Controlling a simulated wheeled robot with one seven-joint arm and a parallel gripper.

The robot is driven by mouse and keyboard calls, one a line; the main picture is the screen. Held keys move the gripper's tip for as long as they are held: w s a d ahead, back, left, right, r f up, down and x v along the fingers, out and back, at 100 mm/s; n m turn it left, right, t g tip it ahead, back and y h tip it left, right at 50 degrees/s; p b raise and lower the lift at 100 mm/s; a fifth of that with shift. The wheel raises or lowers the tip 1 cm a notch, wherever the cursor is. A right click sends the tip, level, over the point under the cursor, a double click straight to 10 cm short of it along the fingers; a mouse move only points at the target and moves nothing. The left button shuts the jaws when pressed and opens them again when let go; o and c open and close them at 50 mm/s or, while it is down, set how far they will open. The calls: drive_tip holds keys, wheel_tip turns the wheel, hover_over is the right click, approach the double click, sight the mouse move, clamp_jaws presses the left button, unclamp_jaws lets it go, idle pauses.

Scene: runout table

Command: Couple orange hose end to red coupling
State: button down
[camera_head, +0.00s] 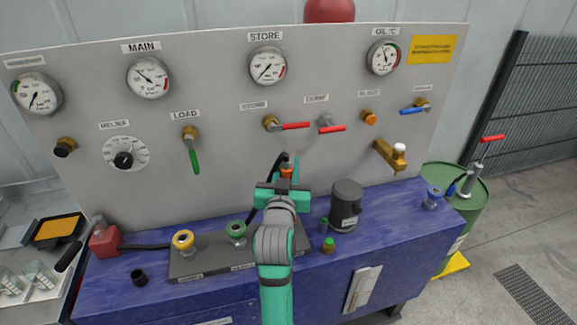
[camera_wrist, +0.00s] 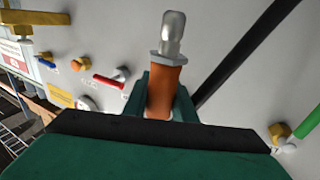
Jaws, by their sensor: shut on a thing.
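My gripper (camera_head: 285,178) is raised above the blue bench, in front of the grey panel. It is shut on the orange hose end (camera_head: 287,171). In the wrist view the orange hose end (camera_wrist: 162,92) sits between the green fingers, with a grey collar and a rounded metal tip pointing away from the gripper. A black hose (camera_head: 279,164) shows beside it in the head view. I cannot make out a red coupling in either view. A yellow coupling (camera_head: 183,240) and a green coupling (camera_head: 236,230) stand on a dark plate, and my arm hides part of that plate.
A dark grey canister (camera_head: 346,203) and small green-topped pieces (camera_head: 328,244) stand right of my arm. A blue coupling (camera_head: 432,196) is at the bench's right end. A red block (camera_head: 104,239) with a black hose is at the left. Valve levers (camera_head: 294,126) stick out from the panel.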

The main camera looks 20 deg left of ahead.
sight(289, 176)
drive_tip(key=f, duration=0.5)
drive_tip(key=shift+s+f, duration=0.2)
drive_tip(key=shift+f, duration=0.15)
drive_tip(key=shift+w+d, duration=0.1)
idle(1.4)
drive_tip(key=shift+a, duration=0.2)
drive_tip(key=shift+f, duration=2.4)
drive_tip(key=c, duration=1.4)
unclamp_jaws()
drive_tip(key=shift+f, duration=0.1)
